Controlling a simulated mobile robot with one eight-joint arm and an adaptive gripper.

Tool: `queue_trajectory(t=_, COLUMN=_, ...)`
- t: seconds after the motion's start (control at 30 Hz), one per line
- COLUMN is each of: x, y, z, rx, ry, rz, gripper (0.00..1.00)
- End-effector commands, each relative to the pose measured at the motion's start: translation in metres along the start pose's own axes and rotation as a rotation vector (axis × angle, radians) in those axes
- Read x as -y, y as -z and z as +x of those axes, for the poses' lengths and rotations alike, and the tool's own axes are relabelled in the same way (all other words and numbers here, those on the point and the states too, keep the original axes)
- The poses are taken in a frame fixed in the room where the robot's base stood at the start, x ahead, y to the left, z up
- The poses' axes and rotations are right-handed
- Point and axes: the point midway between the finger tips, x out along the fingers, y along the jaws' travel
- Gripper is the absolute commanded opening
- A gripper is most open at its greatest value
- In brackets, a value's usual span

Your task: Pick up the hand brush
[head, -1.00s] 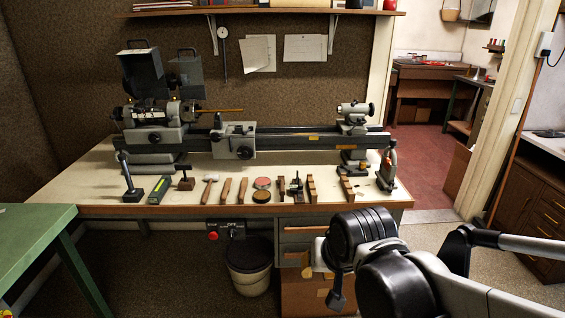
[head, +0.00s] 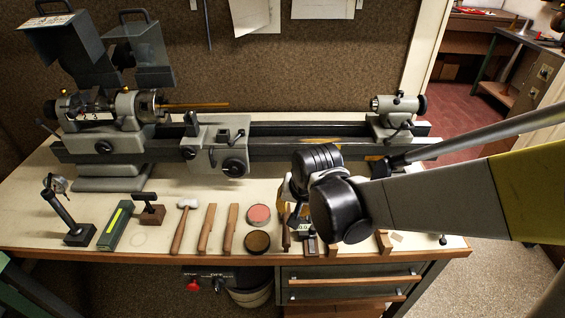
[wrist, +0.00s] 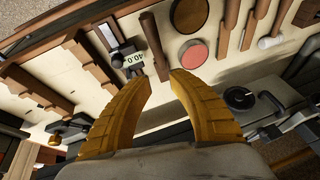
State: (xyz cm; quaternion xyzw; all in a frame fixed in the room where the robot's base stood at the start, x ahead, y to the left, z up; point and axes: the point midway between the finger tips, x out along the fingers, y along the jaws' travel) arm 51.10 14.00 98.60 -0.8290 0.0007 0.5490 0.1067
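A slim dark brown wooden piece (wrist: 155,45), which I take to be the hand brush though no bristles are clear, lies on the bench beside a dark gauge marked 40.0 (wrist: 131,56). In the head view the brown piece (head: 286,238) shows partly, right of the two round tins, with my arm over its far end. My gripper (wrist: 161,80) is open and empty, its yellow fingers spread above the bench. In the head view my wrist mostly hides the fingers.
A red tin (head: 259,215) and a dark tin (head: 257,242) lie to the left, then two wooden sticks (head: 207,228), a hammer (head: 182,225) and a green box (head: 116,226). Notched wooden pieces (wrist: 91,62) lie on the other side. A lathe (head: 235,150) spans the bench's back.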

Motion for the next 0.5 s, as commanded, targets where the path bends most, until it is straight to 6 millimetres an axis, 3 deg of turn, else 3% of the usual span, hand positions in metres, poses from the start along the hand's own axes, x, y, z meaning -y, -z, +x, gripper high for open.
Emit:
queue_trajectory(t=0.2, x=0.0, y=-0.001, z=0.041, rx=0.0, ry=0.0, rz=0.0, gripper=0.24)
queue_trajectory(t=0.5, x=0.0, y=-0.002, z=0.063, rx=0.0, ry=0.0, rz=-0.001, gripper=0.24)
